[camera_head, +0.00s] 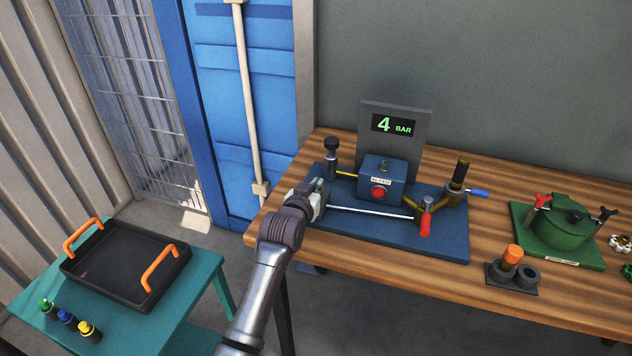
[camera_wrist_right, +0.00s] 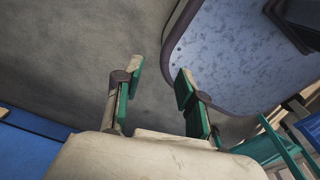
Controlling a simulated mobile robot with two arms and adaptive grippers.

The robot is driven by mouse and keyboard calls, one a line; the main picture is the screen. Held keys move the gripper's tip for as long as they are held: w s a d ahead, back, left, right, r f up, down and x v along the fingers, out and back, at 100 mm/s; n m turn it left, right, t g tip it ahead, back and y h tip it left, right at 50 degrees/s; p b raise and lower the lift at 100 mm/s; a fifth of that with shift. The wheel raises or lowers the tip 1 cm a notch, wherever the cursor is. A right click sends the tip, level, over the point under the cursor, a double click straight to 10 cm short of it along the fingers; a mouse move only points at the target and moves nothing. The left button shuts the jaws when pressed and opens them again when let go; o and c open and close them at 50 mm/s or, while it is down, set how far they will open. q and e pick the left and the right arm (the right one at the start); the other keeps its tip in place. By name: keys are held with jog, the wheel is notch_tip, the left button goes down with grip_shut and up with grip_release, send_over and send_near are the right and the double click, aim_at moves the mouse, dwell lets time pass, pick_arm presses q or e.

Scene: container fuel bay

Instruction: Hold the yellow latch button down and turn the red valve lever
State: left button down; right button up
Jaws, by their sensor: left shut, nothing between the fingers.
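The red valve lever (camera_head: 425,224) sticks up at the front right of a blue rig board (camera_head: 385,237), beside a brass fitting. A yellow latch button cannot be made out; my left gripper covers the left end of the board. My left gripper (camera_head: 319,193) is shut and empty there, by the left end of a thin silver rod (camera_head: 370,211). It is well left of the red lever. My right gripper (camera_wrist_right: 160,84) shows only in the right wrist view, its green-padded fingers apart with nothing between them.
A blue box with a red button (camera_head: 378,192) stands mid-board, before a panel reading 4 BAR (camera_head: 393,126). A blue-handled valve (camera_head: 478,192) is at right. Farther right are a holder with an orange-topped cylinder (camera_head: 512,254) and a green pot (camera_head: 562,232). A black tray (camera_head: 118,262) sits lower left.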

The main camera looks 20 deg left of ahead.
jog(key=shift+o, duration=0.6)
jog(key=shift+a, duration=0.1)
jog(key=t, duration=1.7)
send_near(426, 217)
jog(key=s, duration=0.4)
jog(key=shift+w+a+f+m+h, duration=0.2)
jog(key=shift+f+m+h, duration=0.1)
jog(key=shift+f, duration=0.15)
jog(key=w, duration=1.2)
jog(key=shift+d, duration=0.25)
